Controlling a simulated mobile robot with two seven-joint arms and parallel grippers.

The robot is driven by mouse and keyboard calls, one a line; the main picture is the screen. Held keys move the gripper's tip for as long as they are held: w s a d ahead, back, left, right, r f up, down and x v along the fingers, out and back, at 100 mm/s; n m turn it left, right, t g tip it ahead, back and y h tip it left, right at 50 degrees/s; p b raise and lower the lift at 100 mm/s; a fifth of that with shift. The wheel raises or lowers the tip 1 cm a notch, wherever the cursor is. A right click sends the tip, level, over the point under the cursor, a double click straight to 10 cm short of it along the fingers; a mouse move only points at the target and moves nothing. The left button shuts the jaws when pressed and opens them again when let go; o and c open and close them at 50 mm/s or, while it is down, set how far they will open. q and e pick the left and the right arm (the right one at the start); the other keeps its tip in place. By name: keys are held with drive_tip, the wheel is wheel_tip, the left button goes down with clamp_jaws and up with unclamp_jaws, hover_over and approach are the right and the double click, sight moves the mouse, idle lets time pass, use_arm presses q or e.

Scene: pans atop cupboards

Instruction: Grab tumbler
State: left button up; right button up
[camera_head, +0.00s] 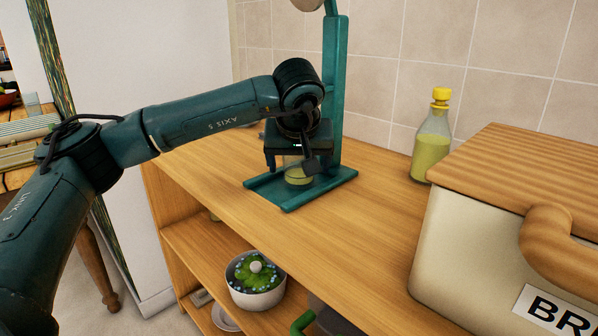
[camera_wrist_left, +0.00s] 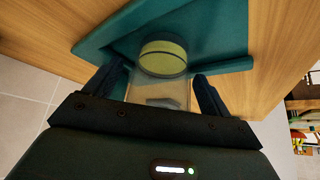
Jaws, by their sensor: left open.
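The tumbler (camera_head: 299,177) is a clear glass with a yellow-green layer at its bottom. It stands on the base of a teal stand (camera_head: 335,176) on the wooden counter. In the left wrist view the tumbler (camera_wrist_left: 163,62) is between the two fingers. My left gripper (camera_head: 297,163) comes down over the tumbler from above, open, with a finger on each side. In the left wrist view my left gripper (camera_wrist_left: 160,88) shows small gaps beside the glass. The tumbler's upper part is partly hidden by the gripper in the head view. My right gripper is not in view.
A bottle with a yellow cap (camera_head: 432,145) stands near the tiled wall. A large cream bread box (camera_head: 500,225) with a wooden lid fills the right. The stand's upright post rises behind the gripper.

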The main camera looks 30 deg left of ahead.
use_arm(q)
drive_tip(key=shift+c, duration=0.4)
drive_tip(key=c, duration=1.1)
drive_tip(key=shift+s+r, duration=0.1)
drive_tip(key=shift+r, duration=0.05)
